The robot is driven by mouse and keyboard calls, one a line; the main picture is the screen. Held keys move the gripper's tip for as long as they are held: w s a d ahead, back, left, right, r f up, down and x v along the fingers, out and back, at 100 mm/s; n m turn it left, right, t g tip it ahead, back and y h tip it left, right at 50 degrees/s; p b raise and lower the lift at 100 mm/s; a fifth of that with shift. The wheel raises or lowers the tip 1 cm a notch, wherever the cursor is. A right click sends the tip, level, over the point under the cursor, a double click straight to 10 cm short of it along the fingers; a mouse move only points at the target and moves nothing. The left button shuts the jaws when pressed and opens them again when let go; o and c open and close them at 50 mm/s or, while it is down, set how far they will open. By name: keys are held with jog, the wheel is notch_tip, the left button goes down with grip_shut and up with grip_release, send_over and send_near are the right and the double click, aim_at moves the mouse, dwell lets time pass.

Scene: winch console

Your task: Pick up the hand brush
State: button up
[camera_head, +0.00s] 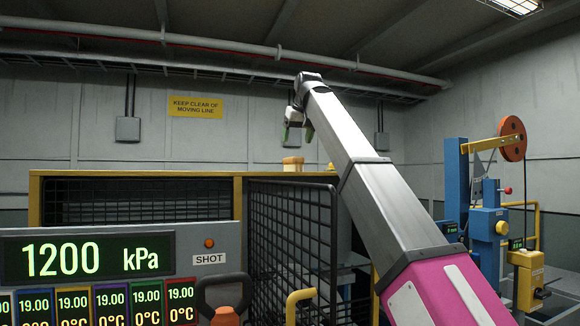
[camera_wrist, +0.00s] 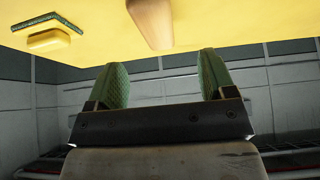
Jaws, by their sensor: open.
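A tan, rounded, wooden-looking piece (camera_wrist: 152,22), which looks like part of the hand brush, lies on a yellow surface at the top of the wrist view, cut off by the frame edge. A small tan block (camera_head: 292,164) stands on the yellow-framed cage top in the head view; I cannot tell if it is the same thing. My gripper (camera_head: 298,133) is above that block, its green fingers apart and empty. In the wrist view the fingers (camera_wrist: 163,65) are spread, with the tan piece beyond their tips and apart from them.
A yellow block (camera_wrist: 58,39) beside a dark green angled strip (camera_wrist: 48,20) is on the yellow surface. A black mesh cage (camera_head: 292,235) stands below my arm. A console display (camera_head: 88,257) is at left, blue and yellow machinery (camera_head: 487,222) at right.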

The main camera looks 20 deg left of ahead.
aim_at(292, 158)
jog(key=x, duration=0.5)
jog(key=shift+f, duration=0.15)
jog(key=shift+w+x, duration=0.15)
jog(key=shift+x, duration=1.15)
jog(key=shift+w+x, duration=0.2)
jog(key=shift+x, duration=1.15)
jog(key=shift+r, duration=0.25)
jog(key=c, duration=1.1)
jog(key=shift+r, duration=0.1)
jog(key=shift+r, duration=0.6)
jog(key=r, duration=0.2)
jog(key=s+r, duration=0.1)
jog(key=shift+a+r, duration=0.2)
jog(key=shift+a, duration=0.1)
jog(key=shift+s+a+r, duration=0.95)
jog(key=shift+s+r, duration=0.1)
jog(key=shift+s, duration=0.45)
jog(key=shift+s+a+r, duration=1)
jog(key=shift+s, duration=0.45)
jog(key=shift+s+a+r, duration=0.95)
jog(key=shift+s+r, duration=0.1)
jog(key=shift+s, duration=0.45)
